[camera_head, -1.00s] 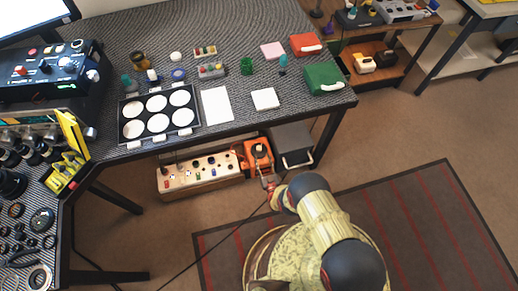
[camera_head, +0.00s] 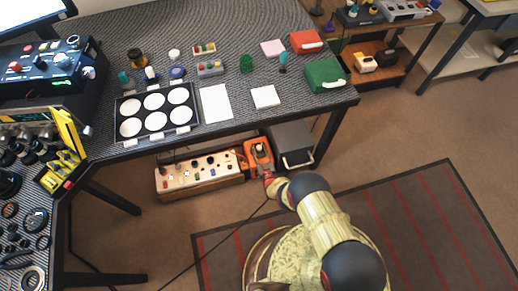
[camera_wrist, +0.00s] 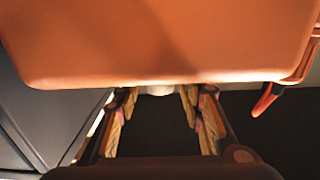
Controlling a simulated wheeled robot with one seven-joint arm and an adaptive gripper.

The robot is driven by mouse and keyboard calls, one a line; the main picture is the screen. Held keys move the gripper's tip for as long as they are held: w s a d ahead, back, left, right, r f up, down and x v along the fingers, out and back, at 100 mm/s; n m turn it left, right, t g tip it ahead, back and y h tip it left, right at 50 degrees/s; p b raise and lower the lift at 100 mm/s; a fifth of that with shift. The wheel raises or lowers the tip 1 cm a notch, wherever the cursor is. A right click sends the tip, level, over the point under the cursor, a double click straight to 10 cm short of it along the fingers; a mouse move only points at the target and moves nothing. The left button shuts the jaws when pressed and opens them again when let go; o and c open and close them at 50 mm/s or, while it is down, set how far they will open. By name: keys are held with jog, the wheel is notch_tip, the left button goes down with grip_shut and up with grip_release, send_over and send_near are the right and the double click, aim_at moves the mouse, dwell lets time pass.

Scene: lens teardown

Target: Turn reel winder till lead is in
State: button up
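The orange reel winder (camera_head: 258,153) stands on the floor under the table, between the white socket box and a dark grey box. Its orange body (camera_wrist: 160,40) fills the top of the wrist view, close to my fingers. My gripper (camera_wrist: 160,108) has its two fingers apart, with a dark gap between them. A small pale part (camera_wrist: 160,91) shows under the orange edge at the far end of the gap; I cannot tell whether the fingers touch it. In the head view my gripper is at the winder's near side. A thin dark lead (camera_head: 215,237) runs over the floor towards it.
The white socket box (camera_head: 198,174) lies left of the winder, and the grey box (camera_head: 292,140) stands right of it. The table edge is above them, with a table leg (camera_head: 328,135) at the right. A striped rug (camera_head: 430,220) covers the floor at the right.

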grip_shut()
jog(key=shift+a, duration=0.1)
dwell(0.3)
jog(key=shift+a+m+h, duration=0.1)
jog(key=shift+m+h, duration=0.5)
jog(key=shift+h, duration=0.3)
jog(key=shift+m+h, duration=1.7)
jog(key=shift+h, duration=1)
jog(key=shift+o, duration=0.5)
grip_release()
jog(key=shift+o, duration=0.6)
